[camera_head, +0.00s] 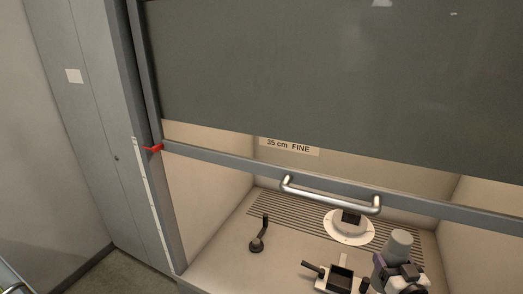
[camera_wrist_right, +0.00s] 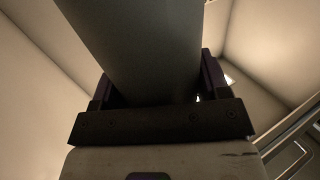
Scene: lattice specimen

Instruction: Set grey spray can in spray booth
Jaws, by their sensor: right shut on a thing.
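The grey spray can (camera_head: 398,243) is in the lower right of the head view, inside or at the front opening of the spray booth (camera_head: 210,185); its exact depth is hard to tell. My right gripper (camera_head: 399,266) is shut around the can, which rises above the fingers. In the right wrist view the can (camera_wrist_right: 140,45) stands large between the two dark fingers of the gripper (camera_wrist_right: 155,92). Its base is hidden. My left gripper is not in view.
The booth's dark sash (camera_head: 330,75) is raised, with a metal handle (camera_head: 330,194) on its lower bar.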

